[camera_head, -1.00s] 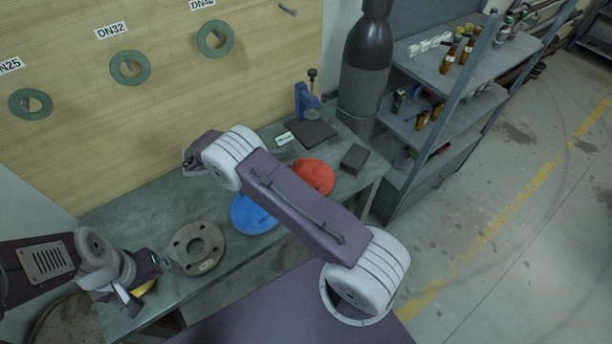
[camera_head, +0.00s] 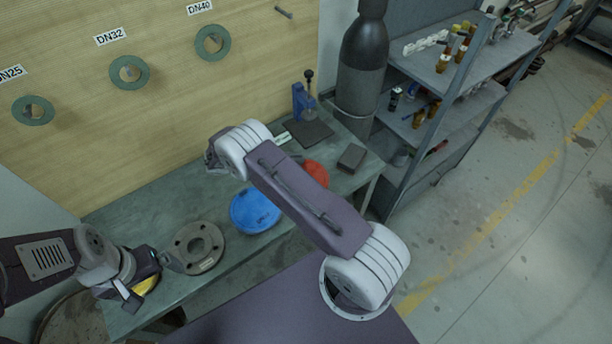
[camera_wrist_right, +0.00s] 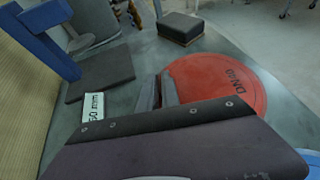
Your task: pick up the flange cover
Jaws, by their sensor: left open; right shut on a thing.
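A red flange cover marked DN40 (camera_wrist_right: 215,82) is a flat disc at the back of the bench; in the head view (camera_head: 316,173) my right arm hides part of it. My right gripper (camera_wrist_right: 158,92) is shut on its left rim in the right wrist view. Whether the disc is clear of the bench I cannot tell. My left gripper (camera_head: 155,280) is open at the bench's left end, above a mostly hidden yellow item (camera_head: 147,286).
A grey metal flange (camera_head: 197,248) lies between the blue disc and my left gripper. A blue press (camera_head: 303,103) with a dark base and a dark block (camera_head: 352,157) stand at the back right. A gas cylinder (camera_head: 362,65) and shelf (camera_head: 450,85) are beyond.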

